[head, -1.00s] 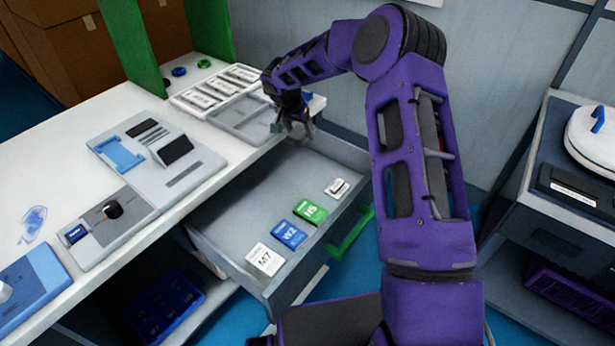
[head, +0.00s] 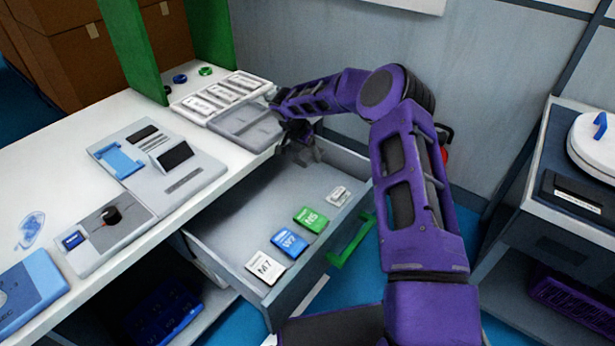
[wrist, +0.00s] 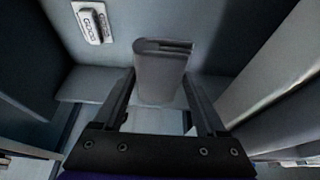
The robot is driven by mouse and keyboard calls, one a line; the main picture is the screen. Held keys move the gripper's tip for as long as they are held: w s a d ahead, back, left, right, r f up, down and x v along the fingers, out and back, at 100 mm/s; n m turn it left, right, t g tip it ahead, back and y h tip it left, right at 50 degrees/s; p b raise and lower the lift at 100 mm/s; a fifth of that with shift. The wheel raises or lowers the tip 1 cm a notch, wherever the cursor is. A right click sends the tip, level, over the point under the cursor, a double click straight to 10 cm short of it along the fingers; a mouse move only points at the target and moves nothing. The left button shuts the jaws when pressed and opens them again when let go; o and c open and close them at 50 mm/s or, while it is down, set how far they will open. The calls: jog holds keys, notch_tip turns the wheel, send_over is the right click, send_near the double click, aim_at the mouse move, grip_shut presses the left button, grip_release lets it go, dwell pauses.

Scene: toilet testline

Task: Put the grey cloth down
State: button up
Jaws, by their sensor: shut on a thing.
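In the head view the cloth is small, dark and hard to tell from the gripper. I cannot tell whether the cloth touches the drawer floor.
In the drawer lie a white M7 block (head: 265,267), a blue block (head: 290,242), a green N5 block (head: 310,219) and a small white piece (head: 339,195). The drawer's middle is clear.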

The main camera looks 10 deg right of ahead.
aim_at(310, 180)
notch_tip(310, 180, down, 9)
jog(key=shift+f+b, duration=0.2)
jog(key=shift+b, duration=0.5)
jog(key=shift+f, duration=0.1)
jog(key=o, duration=1.1)
jog(key=shift+o, duration=0.2)
jog(key=shift+p, duration=0.35)
jog(key=shift+r, duration=0.35)
jog(key=p+v, duration=0.1)
jog(key=v, duration=1.5)
jog(key=shift+s+a+r, duration=0.2)
jog(key=shift+a, duration=0.05)
